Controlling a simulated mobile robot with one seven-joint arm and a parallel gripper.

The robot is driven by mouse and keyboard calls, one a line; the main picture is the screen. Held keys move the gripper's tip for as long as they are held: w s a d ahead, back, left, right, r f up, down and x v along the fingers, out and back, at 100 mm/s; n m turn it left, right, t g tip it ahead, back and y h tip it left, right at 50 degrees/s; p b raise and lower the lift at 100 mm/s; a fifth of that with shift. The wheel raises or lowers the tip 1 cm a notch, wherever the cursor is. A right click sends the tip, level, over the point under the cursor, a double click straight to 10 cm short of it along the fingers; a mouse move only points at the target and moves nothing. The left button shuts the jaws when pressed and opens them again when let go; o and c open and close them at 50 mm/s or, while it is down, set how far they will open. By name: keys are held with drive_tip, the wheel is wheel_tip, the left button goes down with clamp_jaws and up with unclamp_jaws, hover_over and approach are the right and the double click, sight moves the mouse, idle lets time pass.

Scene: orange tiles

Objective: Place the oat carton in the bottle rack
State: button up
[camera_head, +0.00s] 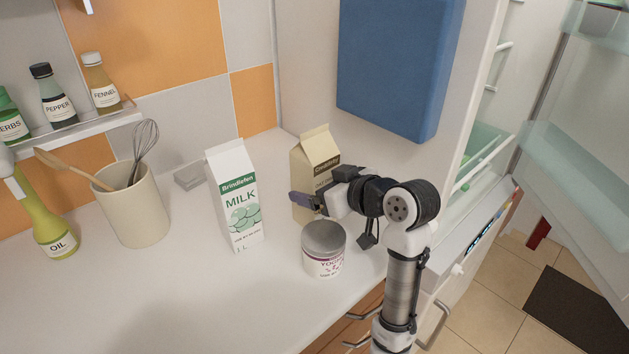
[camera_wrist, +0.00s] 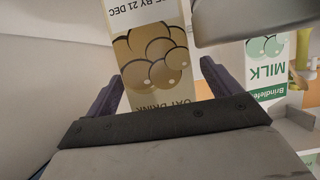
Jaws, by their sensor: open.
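The oat carton (camera_head: 318,160), beige and brown with a gable top, stands upright on the counter against the back panel. My gripper (camera_head: 318,200) is at its right front side, with one dark purple finger in front of the carton. In the wrist view the carton (camera_wrist: 160,65) appears upside down between the two open fingers (camera_wrist: 155,88), with gaps at both sides. The open fridge at the right has translucent door bins (camera_head: 575,160); I cannot tell which part is the bottle rack.
A milk carton (camera_head: 236,200) stands left of the oat carton. A yogurt tub (camera_head: 323,255) stands just in front of it. A utensil crock (camera_head: 135,210) and an oil bottle (camera_head: 52,228) are farther left. The front left counter (camera_head: 170,305) is clear.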

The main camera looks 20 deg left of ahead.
drive_tip(key=shift+x, duration=1.1)
drive_tip(key=shift+r, duration=0.15)
drive_tip(key=c, duration=1.9)
